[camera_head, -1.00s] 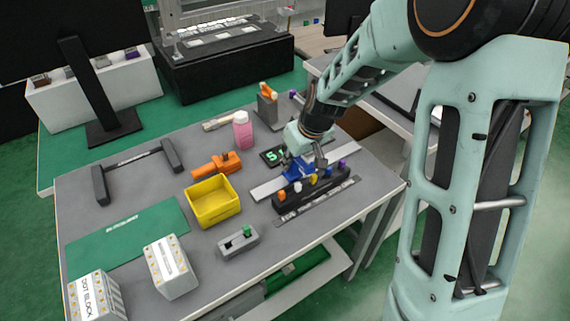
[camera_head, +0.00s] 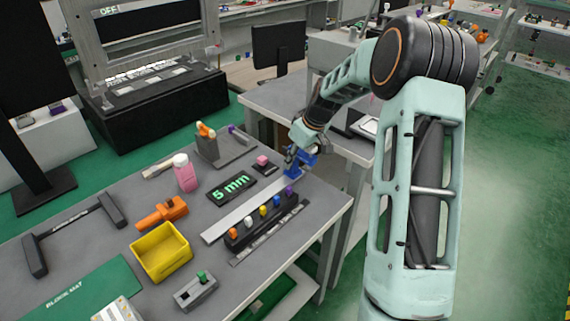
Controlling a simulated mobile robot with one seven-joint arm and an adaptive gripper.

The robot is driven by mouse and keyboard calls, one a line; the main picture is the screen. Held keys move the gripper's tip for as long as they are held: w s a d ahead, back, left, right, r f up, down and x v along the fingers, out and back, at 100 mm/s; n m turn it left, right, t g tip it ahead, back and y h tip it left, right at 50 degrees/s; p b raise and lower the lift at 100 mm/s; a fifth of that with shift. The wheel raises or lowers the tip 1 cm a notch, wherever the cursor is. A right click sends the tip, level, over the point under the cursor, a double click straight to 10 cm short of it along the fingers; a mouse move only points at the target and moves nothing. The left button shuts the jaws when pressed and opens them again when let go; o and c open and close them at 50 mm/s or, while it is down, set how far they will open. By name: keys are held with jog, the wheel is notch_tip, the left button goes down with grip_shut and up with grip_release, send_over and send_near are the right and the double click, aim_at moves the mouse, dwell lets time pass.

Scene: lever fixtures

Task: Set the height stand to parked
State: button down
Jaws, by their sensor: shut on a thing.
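A long light-grey rail (camera_head: 232,221) lies on the workbench, with a blue block (camera_head: 294,164) at its far right end. I take this rail and block to be the height stand, though no label for it is readable. My gripper (camera_head: 296,153) is shut on the blue block and partly hides it. A black display (camera_head: 231,189) beside the rail reads "5 mm" in green.
A black holder (camera_head: 265,222) with several coloured knobs stands just in front of the rail. A yellow bin (camera_head: 161,252), orange tool (camera_head: 161,213), pink bottle (camera_head: 185,173) and grey switch box (camera_head: 196,292) are to the left. A second table (camera_head: 262,100) stands behind.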

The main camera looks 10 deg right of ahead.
jog(key=shift+w+d, duration=0.15)
jog(key=shift+d, duration=0.1)
jog(key=c, duration=1.7)
grip_release()
jog(key=shift+d, duration=0.1)
jog(key=v, duration=1.1)
jog(key=shift+s+d+r, duration=0.1)
jog(key=shift+s+r, duration=0.1)
jog(key=shift+r, duration=0.3)
